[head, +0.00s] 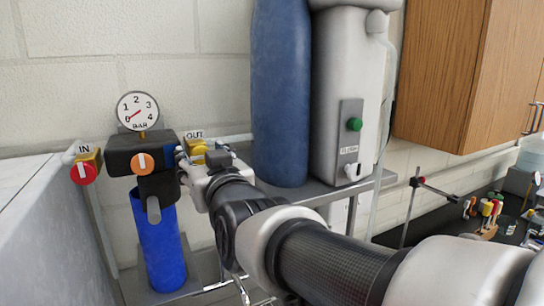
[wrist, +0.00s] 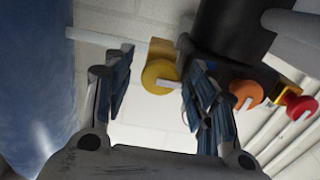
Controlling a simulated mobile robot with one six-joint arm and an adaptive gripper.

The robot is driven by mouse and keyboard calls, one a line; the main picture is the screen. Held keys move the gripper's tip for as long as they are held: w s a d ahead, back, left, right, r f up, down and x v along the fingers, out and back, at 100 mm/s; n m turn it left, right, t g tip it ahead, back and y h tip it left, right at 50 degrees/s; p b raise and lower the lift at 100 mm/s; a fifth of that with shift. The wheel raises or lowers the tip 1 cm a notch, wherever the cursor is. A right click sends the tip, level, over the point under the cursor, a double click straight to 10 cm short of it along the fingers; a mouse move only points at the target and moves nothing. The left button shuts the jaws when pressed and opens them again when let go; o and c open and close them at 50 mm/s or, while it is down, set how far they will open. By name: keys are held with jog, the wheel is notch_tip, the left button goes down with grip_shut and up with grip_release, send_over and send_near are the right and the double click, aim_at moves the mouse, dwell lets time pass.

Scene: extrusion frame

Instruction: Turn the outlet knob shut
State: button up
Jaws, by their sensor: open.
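The yellow outlet knob (wrist: 157,76) shows in the wrist view as a round disc with a white pointer bar, in front of a yellow-brown valve block. It lies between the two blue-padded fingers of my gripper (wrist: 160,66), which is open. A gap shows on each side of the knob, and I cannot tell how far in depth the fingers reach. In the head view the yellow outlet valve (head: 198,147) sits under the OUT label, and my gripper (head: 184,160) is right in front of it, hiding most of the knob.
The orange knob (head: 144,163) on the black filter head and the red inlet knob (head: 83,173) are to the left. A gauge (head: 137,111) stands above, and a blue filter bowl (head: 160,245) hangs below. A blue tank (head: 281,90) and white container (head: 345,60) stand close on the right.

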jog(key=shift+c, duration=0.3)
jog(key=c, duration=1)
jog(key=shift+f+m+b, duration=0.1)
jog(key=shift+m+b, duration=0.2)
jog(key=shift+b, duration=0.35)
jog(key=m+b, duration=0.3)
jog(key=shift+f, duration=0.1)
jog(key=m+b, duration=0.3)
jog(key=m, duration=0.1)
jog(key=shift+m, duration=0.3)
jog(key=m+b, duration=0.1)
jog(key=m, duration=0.3)
jog(key=shift+a+r, duration=0.1)
jog(key=shift+r, duration=0.1)
jog(key=m+b, duration=0.1)
jog(key=m, duration=0.4)
jog(key=shift+r, duration=0.1)
jog(key=shift+m, duration=0.4)
